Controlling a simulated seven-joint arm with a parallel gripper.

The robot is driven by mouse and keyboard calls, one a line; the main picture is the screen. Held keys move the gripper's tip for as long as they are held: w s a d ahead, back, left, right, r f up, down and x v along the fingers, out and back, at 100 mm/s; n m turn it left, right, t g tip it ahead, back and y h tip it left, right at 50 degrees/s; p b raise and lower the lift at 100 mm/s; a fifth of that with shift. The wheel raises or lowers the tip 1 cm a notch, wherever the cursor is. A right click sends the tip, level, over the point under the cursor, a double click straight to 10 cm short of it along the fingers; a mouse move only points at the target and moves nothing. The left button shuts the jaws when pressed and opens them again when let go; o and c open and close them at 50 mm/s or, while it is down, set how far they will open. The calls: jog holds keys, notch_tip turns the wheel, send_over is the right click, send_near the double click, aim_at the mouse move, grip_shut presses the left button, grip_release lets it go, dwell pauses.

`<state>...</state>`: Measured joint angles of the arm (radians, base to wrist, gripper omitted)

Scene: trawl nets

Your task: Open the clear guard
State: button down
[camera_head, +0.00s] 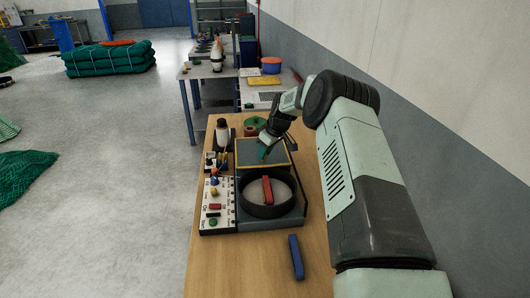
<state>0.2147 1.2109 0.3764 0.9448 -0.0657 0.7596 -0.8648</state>
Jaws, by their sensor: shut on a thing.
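The clear guard (246,158) is a see-through panel with a yellow edge. It stands raised at the back of a dark machine base (292,221), behind a round black ring (258,210). My gripper (265,152) reaches in from the right and overlaps the guard near its upper middle. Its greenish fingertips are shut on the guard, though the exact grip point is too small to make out. A red bar (267,190) lies across the inside of the ring, which is uncovered from above.
A control panel (217,203) with several buttons and knobs adjoins the base on the left. A blue bar (296,257) lies in front on the wooden table (240,268).

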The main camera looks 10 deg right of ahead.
jog(key=c, duration=0.8)
grip_release()
jog(key=shift+c, duration=0.2)
jog(key=v, duration=1)
jog(key=shift+r, duration=0.4)
jog(key=shift+s+d, duration=0.1)
